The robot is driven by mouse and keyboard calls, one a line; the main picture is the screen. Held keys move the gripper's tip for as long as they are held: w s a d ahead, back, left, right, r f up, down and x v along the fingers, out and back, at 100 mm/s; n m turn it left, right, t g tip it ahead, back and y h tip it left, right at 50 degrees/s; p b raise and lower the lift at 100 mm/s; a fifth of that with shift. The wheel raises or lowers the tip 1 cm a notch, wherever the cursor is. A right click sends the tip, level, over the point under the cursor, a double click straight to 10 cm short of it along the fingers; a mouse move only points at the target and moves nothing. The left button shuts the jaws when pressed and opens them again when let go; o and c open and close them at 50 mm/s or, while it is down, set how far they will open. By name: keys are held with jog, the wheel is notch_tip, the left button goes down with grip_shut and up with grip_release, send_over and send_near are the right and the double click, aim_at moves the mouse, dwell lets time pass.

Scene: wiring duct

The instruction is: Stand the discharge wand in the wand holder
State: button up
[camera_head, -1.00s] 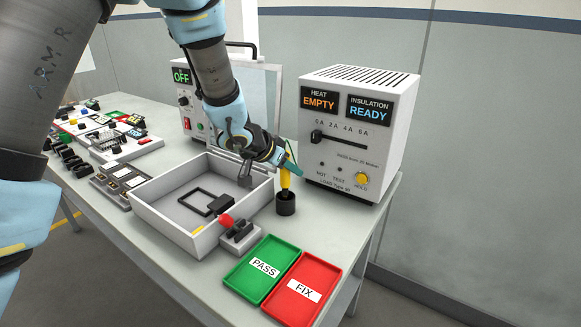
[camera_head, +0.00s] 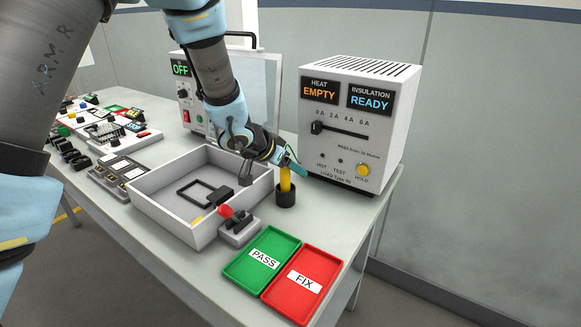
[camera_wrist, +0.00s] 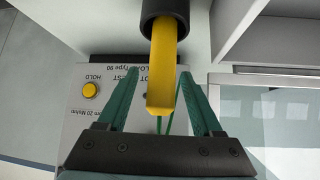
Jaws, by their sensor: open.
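The discharge wand shows as a yellow handle (camera_head: 285,181) standing roughly upright, its lower end inside the black round wand holder (camera_head: 286,198) on the bench. My gripper (camera_head: 291,166) is at the top of the handle, just above the holder. In the wrist view, the teal fingers of my gripper (camera_wrist: 159,78) are spread on either side of the yellow handle (camera_wrist: 163,65), with a gap on each side. The black holder (camera_wrist: 164,10) surrounds the far end of the handle. The wand's tip is hidden inside the holder.
A grey open tray (camera_head: 180,224) stands left of the holder, with a red-knobbed switch box (camera_head: 239,231) in front. Green PASS (camera_head: 262,260) and red FIX (camera_head: 303,284) trays lie nearer. A white test unit (camera_head: 358,125) stands close behind, to the right.

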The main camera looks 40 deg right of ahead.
jog(key=v, duration=1)
jog(key=shift+a+r, duration=0.25)
jog(key=shift+r, duration=0.1)
dwell(0.3)
jog(key=w+a+n+t+y, duration=0.3)
jog(key=w+a, duration=0.4)
jog(key=a, duration=0.6)
jog(key=w+a+n+t+y, duration=0.25)
jog(key=w+a+n, duration=0.4)
jog(key=a, duration=0.55)
jog(key=s+a+f+n+g+y, duration=0.1)
jog(key=s+a+n+g, duration=0.1)
jog(key=a, duration=0.7)
jog(key=s+a+f+n+g+y, duration=0.1)
jog(key=s+a+n+g+y, duration=0.1)
jog(key=s+a, duration=0.5)
jog(key=a+n+g, duration=0.1)
jog(key=a+n, duration=0.1)
jog(key=shift+a, duration=0.25)
